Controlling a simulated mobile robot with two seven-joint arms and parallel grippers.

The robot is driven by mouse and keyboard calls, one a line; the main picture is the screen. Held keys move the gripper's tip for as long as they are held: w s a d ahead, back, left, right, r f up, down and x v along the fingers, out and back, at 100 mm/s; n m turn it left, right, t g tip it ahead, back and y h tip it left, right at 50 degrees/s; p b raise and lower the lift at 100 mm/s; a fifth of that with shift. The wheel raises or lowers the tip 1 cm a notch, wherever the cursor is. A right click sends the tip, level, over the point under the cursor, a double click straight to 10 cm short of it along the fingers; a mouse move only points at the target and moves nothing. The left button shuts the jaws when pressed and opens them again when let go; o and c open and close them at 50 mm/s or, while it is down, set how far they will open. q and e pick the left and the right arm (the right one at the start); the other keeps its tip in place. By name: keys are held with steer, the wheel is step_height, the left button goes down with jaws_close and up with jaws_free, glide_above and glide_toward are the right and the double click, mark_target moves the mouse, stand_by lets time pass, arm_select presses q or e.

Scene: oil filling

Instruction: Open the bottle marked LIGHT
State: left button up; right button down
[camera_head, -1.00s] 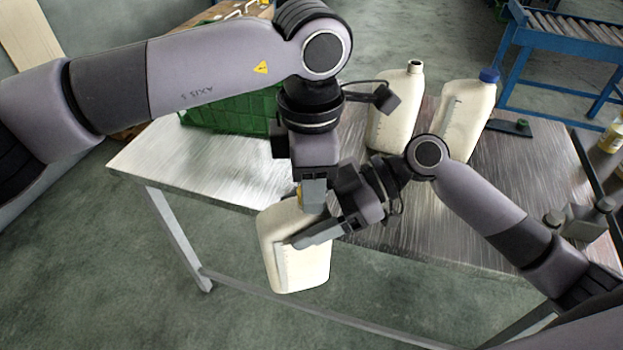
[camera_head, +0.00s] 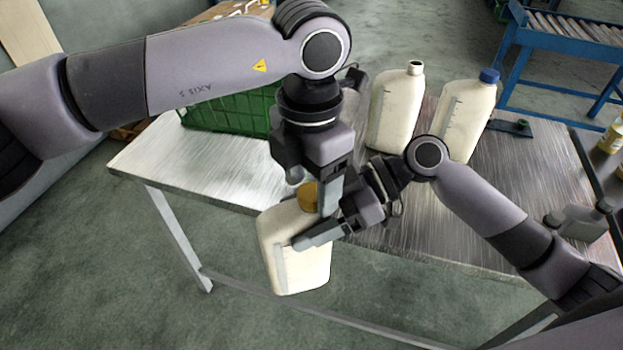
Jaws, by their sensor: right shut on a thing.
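A cream bottle (camera_head: 299,262) with an orange cap (camera_head: 308,196) is held upright, slightly tilted, in front of the table's near edge. No marking on it can be read. My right gripper (camera_head: 312,238) is shut on this bottle from the right, just below its shoulder. My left gripper (camera_head: 312,190) points down from above with its fingers apart around the cap, and looks open. One of its fingers hides part of the bottle's shoulder.
A cream bottle without a cap (camera_head: 395,108) and one with a blue cap (camera_head: 466,118) stand on the metal table (camera_head: 185,165). A green crate (camera_head: 235,118) stands at the back left. A dark flat item (camera_head: 512,128) lies at the right. A blue-framed conveyor (camera_head: 515,55) is behind.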

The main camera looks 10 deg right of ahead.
arm_select(q)
steer(key=shift+s+r, duration=0.1)
steer(key=shift+r, duration=2.2)
steer(key=shift+c, duration=0.3)
steer(key=m, duration=0.1)
steer(key=r+m, duration=0.1)
steer(key=m, duration=0.1)
steer(key=shift+s+d+r+m, duration=0.15)
steer(key=shift+s+r+m, duration=0.1)
steer(key=shift+m, duration=0.05)
steer(key=r+m, duration=0.1)
steer(key=m, duration=0.2)
steer(key=shift+w+r, duration=0.2)
steer(key=shift+r, duration=0.15)
steer(key=shift+f, duration=3.95)
steer(key=c, duration=1.1)
steer(key=n, duration=0.6)
steer(key=shift+n, duration=0.3)
